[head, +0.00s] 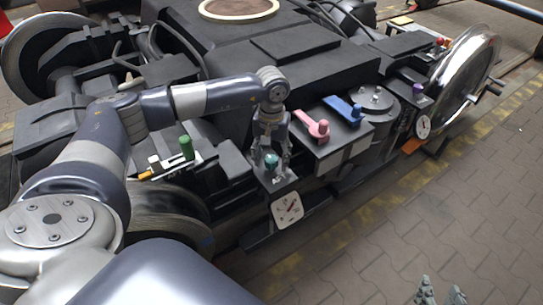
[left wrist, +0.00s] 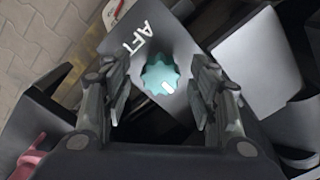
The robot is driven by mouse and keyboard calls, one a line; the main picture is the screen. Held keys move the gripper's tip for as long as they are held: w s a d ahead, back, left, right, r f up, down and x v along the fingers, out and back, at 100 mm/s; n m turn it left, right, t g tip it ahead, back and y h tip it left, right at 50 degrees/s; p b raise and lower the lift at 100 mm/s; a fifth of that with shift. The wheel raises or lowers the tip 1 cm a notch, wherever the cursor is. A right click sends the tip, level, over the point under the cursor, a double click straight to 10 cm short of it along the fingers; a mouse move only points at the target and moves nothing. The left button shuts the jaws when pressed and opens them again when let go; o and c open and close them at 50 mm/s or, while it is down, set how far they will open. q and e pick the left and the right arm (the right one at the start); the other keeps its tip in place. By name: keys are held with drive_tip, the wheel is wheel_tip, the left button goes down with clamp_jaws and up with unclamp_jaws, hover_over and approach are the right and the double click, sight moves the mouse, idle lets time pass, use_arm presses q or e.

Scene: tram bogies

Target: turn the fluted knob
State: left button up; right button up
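The fluted knob (head: 271,161) is teal with a scalloped rim and sits on a dark box on the bogie. In the left wrist view the knob (left wrist: 161,78) shows a white mark on its face, beside white lettering on the box top. My left gripper (head: 272,158) points down over it. In the left wrist view the fingers of my left gripper (left wrist: 160,100) stand apart on both sides of the knob, with gaps to it.
A white dial (head: 287,209) is on the box's front. A pink lever (head: 312,125) and a blue lever (head: 343,109) are to the right. A green knob (head: 186,147) is to the left. A shiny wheel (head: 466,80) stands far right.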

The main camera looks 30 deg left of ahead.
sight(272, 159)
use_arm(q)
wheel_tip(272, 159, up, 12)
idle(0.6)
idle(0.4)
